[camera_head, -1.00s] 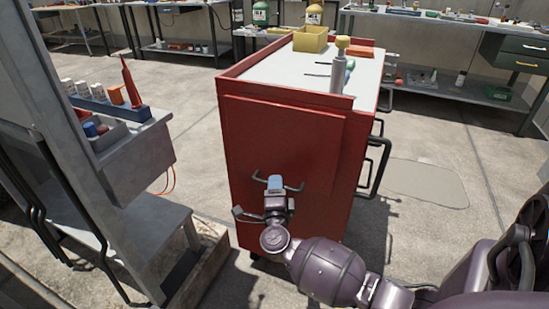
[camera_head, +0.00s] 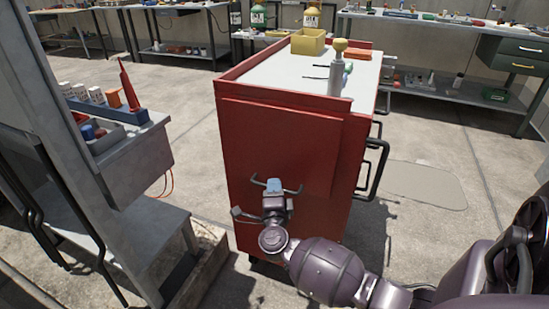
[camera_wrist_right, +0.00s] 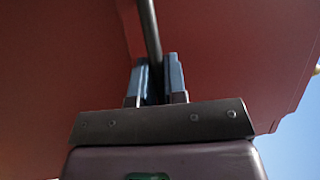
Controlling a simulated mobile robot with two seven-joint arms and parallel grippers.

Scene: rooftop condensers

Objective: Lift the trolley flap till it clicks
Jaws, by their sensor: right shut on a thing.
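The red trolley (camera_head: 243,222) stands in the middle of the head view. Its flap (camera_head: 275,140) is a flat red panel hanging down along the side facing me. A grey bar handle (camera_head: 293,190) is at the flap's lower part. My right gripper (camera_head: 274,184) has its blue fingers at the middle of this handle and is shut on it. In the right wrist view the bar (camera_wrist_right: 150,30) runs between the two blue fingertips (camera_wrist_right: 157,72), with the red panel (camera_wrist_right: 225,50) behind. The flap's hinge and any catch cannot be made out. My left gripper is not in view.
On the trolley's top are a yellow bin (camera_head: 308,42) and a grey cylinder with a yellow knob (camera_head: 337,75). Black handles (camera_head: 377,170) stick out on its right side. A grey bench with a step (camera_head: 150,235) stands close on the left. Clear paving (camera_head: 430,140) lies right.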

